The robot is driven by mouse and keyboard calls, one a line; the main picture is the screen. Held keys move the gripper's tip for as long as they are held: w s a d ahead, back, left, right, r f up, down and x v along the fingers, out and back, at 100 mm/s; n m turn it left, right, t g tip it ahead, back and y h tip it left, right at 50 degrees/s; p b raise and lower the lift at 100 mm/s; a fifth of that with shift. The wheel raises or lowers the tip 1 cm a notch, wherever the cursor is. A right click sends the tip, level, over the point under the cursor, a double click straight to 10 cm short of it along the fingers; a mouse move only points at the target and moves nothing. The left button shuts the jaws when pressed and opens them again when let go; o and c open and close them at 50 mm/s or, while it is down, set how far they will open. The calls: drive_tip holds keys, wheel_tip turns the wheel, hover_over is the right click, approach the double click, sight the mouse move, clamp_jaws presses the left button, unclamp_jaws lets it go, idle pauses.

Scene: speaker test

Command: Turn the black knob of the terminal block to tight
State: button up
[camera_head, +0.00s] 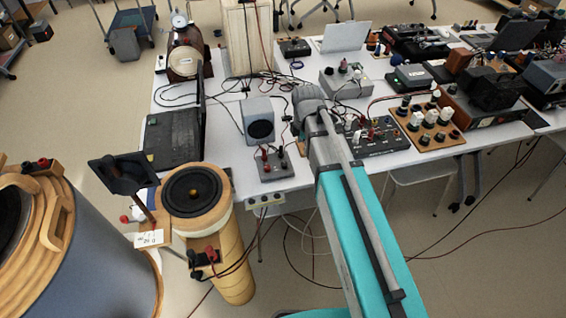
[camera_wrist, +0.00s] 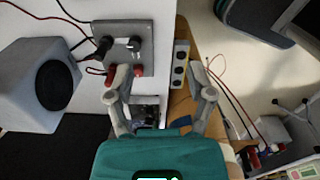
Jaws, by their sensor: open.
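The terminal block (camera_wrist: 145,35) is a grey plate with dark and red posts, seen at the upper left of the wrist view. It also shows near the table's front edge in the head view (camera_head: 270,175). Two dark knobs show on it, a left one (camera_wrist: 104,43) and a right one (camera_wrist: 134,43); their tightness cannot be told. Red posts (camera_wrist: 138,70) sit at its lower edge. My gripper (camera_wrist: 160,95) is open, with nothing between its fingers. Its left fingertip appears just below the red posts, overlapping them in the picture; contact cannot be told. The head view does not show its fingers.
A socket strip (camera_wrist: 180,64) runs along the table edge. Cables lie around the block. A tall wooden speaker (camera_head: 226,245) stands in front of the table.

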sight(284, 164)
drive_tip(key=w+a+n, duration=0.3)
drive_tip(key=a+n, duration=0.3)
drive_tip(key=n, duration=0.2)
drive_tip(key=shift+r, duration=0.3)
drive_tip(key=shift+f, duration=0.2)
wheel_tip(284, 164, down, 13)
drive_tip(key=b, duration=1.3)
drive_tip(key=shift+f, duration=0.2)
